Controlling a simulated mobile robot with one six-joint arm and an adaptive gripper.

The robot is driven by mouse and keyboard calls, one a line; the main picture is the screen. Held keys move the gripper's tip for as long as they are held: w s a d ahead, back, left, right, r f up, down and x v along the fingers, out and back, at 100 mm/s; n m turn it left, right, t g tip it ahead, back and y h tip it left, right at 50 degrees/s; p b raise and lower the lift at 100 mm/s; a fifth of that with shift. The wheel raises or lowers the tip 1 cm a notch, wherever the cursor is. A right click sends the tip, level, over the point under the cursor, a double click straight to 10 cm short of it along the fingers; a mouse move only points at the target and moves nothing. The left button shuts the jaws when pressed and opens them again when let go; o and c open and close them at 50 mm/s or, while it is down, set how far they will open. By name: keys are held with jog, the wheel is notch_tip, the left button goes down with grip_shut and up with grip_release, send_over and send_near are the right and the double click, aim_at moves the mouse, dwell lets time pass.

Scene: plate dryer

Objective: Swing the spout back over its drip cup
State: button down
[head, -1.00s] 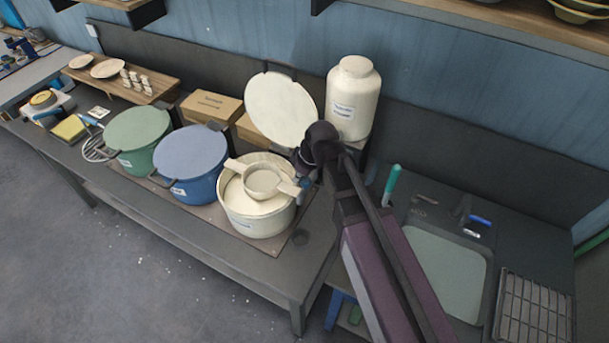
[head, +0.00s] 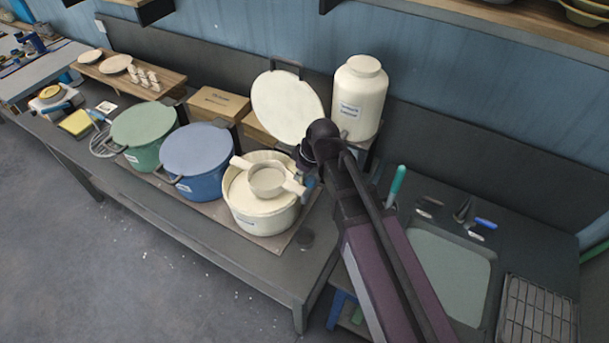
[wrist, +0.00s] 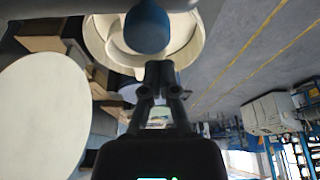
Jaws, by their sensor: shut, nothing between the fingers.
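The spout shows in the wrist view as a grey bar along the top with a blue end piece (wrist: 147,27), in front of the cream pot's rim. In the head view a small blue bit (head: 309,183) shows beside the pot, below my wrist. The cream tank (head: 360,98) stands behind. Contact cannot be told. My arm hides most of the spout in the head view.
A sink (head: 450,275) lies right.

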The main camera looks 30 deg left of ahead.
notch_tip(320, 180, up, 10)
jog(key=p, duration=0.9)
jog(key=shift+d+f, duration=0.2)
jog(key=shift+d, duration=0.25)
jog(key=shift+f, duration=0.1)
jog(key=w+d+f+m+h+b, duration=0.1)
jog(key=d+f+m+b, duration=0.5)
jog(key=d, duration=0.8)
jog(key=w+d+f+m+h+b, duration=0.1)
jog(key=w+d+f+m+b, duration=0.2)
jog(key=d, duration=1.2)
jog(key=w+d+f+m+h+b, duration=0.2)
jog(key=d+f+m+b, duration=0.7)
jog(key=d+f+b, duration=0.4)
notch_tip(320, 180, down, 2)
jog(key=shift+d+f+b, duration=0.1)
jog(key=shift+d+b, duration=0.3)
jog(key=shift+d, duration=0.75)
